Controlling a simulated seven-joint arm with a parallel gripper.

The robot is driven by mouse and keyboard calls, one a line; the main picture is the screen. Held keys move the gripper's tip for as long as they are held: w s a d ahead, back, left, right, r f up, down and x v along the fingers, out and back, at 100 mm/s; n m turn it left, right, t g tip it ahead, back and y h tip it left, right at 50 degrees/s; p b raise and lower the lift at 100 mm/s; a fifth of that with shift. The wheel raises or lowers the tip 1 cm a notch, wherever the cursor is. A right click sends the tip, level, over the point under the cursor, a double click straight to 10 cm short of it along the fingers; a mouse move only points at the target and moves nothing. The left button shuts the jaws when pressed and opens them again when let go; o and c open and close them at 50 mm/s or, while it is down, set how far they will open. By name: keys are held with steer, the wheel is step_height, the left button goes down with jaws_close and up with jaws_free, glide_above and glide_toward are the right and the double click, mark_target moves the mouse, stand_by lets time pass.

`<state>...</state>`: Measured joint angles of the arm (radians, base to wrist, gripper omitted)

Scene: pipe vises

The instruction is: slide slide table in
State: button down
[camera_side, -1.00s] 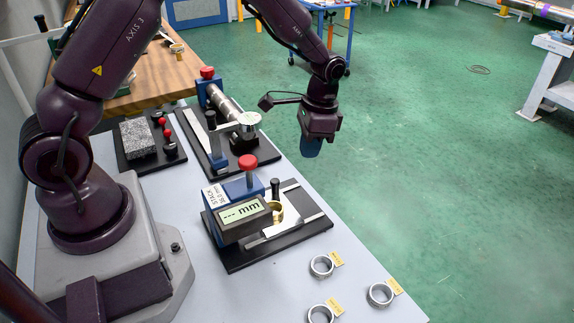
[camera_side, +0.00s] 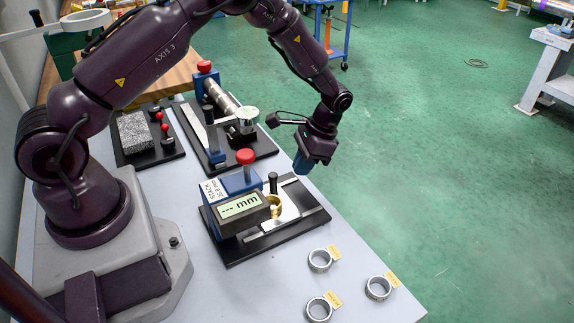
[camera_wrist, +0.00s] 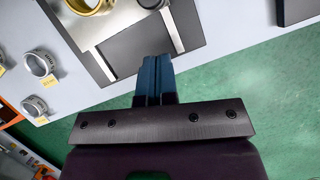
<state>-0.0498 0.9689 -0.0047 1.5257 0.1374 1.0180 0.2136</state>
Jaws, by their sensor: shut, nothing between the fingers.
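The slide table (camera_side: 288,203) is a silvery plate on the black base of the front fixture. A black upright knob (camera_side: 273,182) stands on it, and a brass ring (camera_side: 275,207) sits on it by the gauge. The blue gauge head (camera_side: 240,183) has a red knob on top and a display (camera_side: 240,205) reading "--- mm". My gripper (camera_side: 303,165) has blue fingers, shut and empty, above and beyond the outer end of the fixture. In the wrist view my fingertips (camera_wrist: 155,62) appear near the base's edge, with the plate (camera_wrist: 112,28) and the brass ring (camera_wrist: 90,5) ahead.
Several steel rings with yellow tags, one of them here (camera_side: 319,260), lie at the table's front right. A second fixture (camera_side: 225,125) with a pipe stands behind. A granite block (camera_side: 134,133) sits on a black board at left.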

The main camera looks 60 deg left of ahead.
mark_target(267, 192)
steer(key=shift+s+a+r, duration=0.1)
steer(key=shift+s+a, duration=0.15)
steer(key=shift+s, duration=0.6)
steer(key=shift+s+a+r, duration=0.1)
steer(key=shift+s+a, duration=0.15)
steer(key=shift+s, duration=0.6)
steer(key=shift+s, duration=0.1)
steer(key=s, duration=0.5)
steer(key=shift+s, duration=0.1)
steer(key=shift+f, duration=0.1)
